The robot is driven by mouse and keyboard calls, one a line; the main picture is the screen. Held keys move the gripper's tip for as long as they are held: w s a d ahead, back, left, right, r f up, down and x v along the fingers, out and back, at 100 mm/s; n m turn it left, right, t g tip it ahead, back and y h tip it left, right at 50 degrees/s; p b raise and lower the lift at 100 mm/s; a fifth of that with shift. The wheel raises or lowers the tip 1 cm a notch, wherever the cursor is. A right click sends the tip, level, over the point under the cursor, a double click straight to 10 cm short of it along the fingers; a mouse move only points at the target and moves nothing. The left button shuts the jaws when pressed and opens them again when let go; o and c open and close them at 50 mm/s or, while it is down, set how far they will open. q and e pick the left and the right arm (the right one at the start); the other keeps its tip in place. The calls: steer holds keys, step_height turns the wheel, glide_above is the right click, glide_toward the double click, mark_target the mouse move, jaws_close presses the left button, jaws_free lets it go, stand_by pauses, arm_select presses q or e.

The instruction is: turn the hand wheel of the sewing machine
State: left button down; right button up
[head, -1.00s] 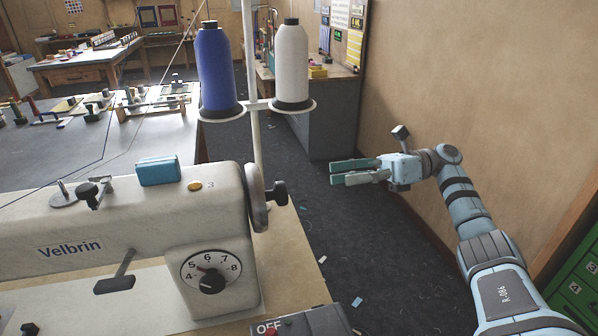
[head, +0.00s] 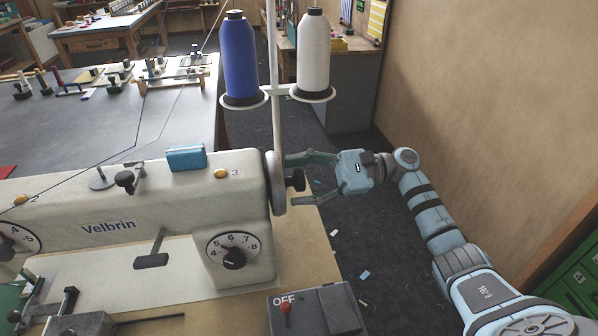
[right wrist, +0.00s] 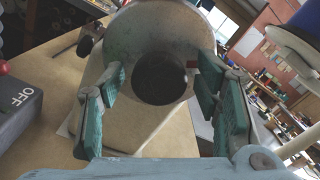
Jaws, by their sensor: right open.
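The sewing machine (head: 140,212), cream and marked Velbrin, stands on a pale wood table. Its grey hand wheel (head: 276,184) is on the machine's right end, with a black knob (head: 296,180) sticking out to the right. My right gripper (head: 302,178) is open, its teal fingers reaching left on either side of the knob. In the right wrist view the dark round knob (right wrist: 160,78) lies between the open fingers (right wrist: 162,95), with a gap on each side; the wheel's face (right wrist: 170,28) is behind it. My left gripper is out of view.
A grey switch box (head: 315,312) marked OFF with a red lever is at the table's front right. A blue spool (head: 240,60) and a white spool (head: 313,50) stand on a thread stand behind the wheel. Open floor (head: 350,240) lies right of the table.

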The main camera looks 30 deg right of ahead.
steer(key=shift+a, duration=0.15)
steer(key=c, duration=1.2)
steer(key=shift+f+b, duration=0.1)
steer(key=shift+b, duration=0.2)
